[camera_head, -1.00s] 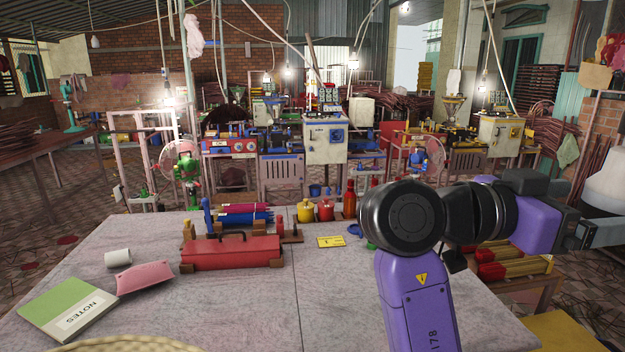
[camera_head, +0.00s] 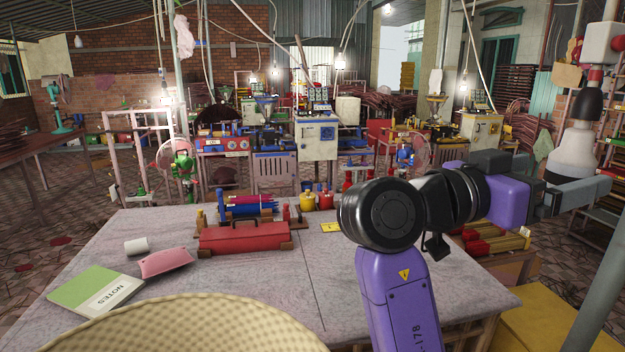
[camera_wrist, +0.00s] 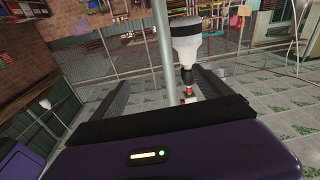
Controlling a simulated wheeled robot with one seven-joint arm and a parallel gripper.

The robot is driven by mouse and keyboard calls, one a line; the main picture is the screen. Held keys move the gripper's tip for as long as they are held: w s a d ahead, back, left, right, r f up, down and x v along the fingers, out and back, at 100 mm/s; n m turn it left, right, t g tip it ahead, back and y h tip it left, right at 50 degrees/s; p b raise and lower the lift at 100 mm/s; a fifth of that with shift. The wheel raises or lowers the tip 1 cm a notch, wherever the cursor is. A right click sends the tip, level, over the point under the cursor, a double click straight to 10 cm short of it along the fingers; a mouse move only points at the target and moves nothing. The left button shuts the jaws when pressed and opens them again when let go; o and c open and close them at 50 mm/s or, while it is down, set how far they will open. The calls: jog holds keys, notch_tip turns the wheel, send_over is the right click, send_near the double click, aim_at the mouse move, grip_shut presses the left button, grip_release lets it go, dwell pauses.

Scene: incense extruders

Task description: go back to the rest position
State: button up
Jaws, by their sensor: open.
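My gripper (camera_head: 588,192) is at the right side of the head view, held out to the right above floor level and clear of the table. Its two dark fingers stand apart in the wrist view (camera_wrist: 165,76), with nothing held between them. My purple arm is bent in front of the table's right part and hides some of it.
The grey table (camera_head: 285,285) carries a red toolbox (camera_head: 243,237), a green notebook (camera_head: 95,290), a pink pouch (camera_head: 165,262), a white roll (camera_head: 136,246) and pots. A woven basket (camera_head: 180,325) is in front. A white, black-necked object (camera_head: 574,158) stands beyond my gripper. A grey pole (camera_head: 600,285) is at right.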

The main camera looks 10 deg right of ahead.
jog(key=w+a+r+n+t, duration=0.2)
jog(key=w+n+t, duration=0.3)
jog(key=w+t, duration=0.1)
jog(key=w+a+f+n+t+y, duration=0.5)
jog(key=f+n+t, duration=0.2)
jog(key=f+t, duration=0.15)
jog(key=s+a+f+n+t+y, duration=0.25)
jog(key=a+f+n+y, duration=0.2)
jog(key=f, duration=0.25)
jog(key=s+a+f+n+t+y, duration=0.2)
jog(key=s+a+f+n+y, duration=0.15)
jog(key=f+y, duration=0.35)
jog(key=s+f+m+g, duration=0.1)
jog(key=s+f, duration=0.5)
jog(key=s, duration=0.6)
jog(key=s+a+f+m+g+y, duration=0.1)
jog(key=s+f+g, duration=0.2)
jog(key=s, duration=0.9)
jog(key=s+f+m+g+y, duration=0.1)
jog(key=s+f, duration=0.8)
jog(key=s, duration=0.4)
jog(key=shift+a+m+g, duration=0.15)
jog(key=shift+m+g, duration=0.15)
jog(key=shift+g, duration=0.1)
jog(key=shift+s+f+y, duration=0.1)
jog(key=shift+y, duration=0.15)
